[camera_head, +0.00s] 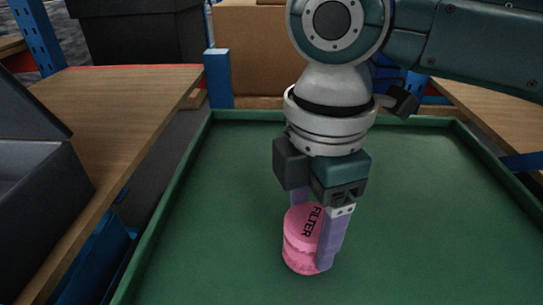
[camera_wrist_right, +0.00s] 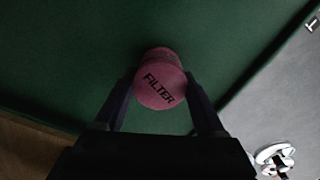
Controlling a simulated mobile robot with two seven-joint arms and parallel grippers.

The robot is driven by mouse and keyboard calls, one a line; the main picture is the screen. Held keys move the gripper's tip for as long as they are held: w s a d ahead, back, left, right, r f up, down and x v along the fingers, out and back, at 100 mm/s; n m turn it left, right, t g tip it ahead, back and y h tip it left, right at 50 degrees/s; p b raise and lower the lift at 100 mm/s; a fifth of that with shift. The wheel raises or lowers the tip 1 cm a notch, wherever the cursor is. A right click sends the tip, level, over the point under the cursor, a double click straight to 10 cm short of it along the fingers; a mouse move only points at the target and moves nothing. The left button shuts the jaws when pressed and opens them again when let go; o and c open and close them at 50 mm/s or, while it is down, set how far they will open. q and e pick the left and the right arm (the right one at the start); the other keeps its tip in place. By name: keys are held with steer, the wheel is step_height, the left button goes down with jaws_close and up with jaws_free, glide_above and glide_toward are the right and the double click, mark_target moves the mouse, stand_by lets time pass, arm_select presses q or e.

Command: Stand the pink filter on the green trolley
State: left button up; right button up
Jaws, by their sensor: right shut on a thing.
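The pink filter (camera_head: 301,239) is a short round cylinder with the word FILTER on its top. It is upright over the green trolley (camera_head: 220,190); I cannot tell whether its base touches the surface. My right gripper (camera_head: 318,228) points down and is shut on the filter, one finger on each side. In the right wrist view the filter (camera_wrist_right: 161,80) sits between the two dark fingers (camera_wrist_right: 160,95), with the trolley's green surface (camera_wrist_right: 70,50) behind it. My left gripper is not in view.
The trolley has a raised green rim (camera_head: 165,215). A wooden shelf (camera_head: 120,110) with an open dark box (camera_head: 35,190) stands on the left. A cardboard box (camera_head: 250,50) and a black bin (camera_head: 140,35) are behind. The trolley top around the filter is clear.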

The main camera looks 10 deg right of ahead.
mark_target(311, 221)
steer(key=o, duration=1.3)
steer(key=shift+f, duration=0.1)
step_height(311, 221, up, 12)
steer(key=shift+r+p, duration=0.2)
steer(key=shift+p, duration=0.95)
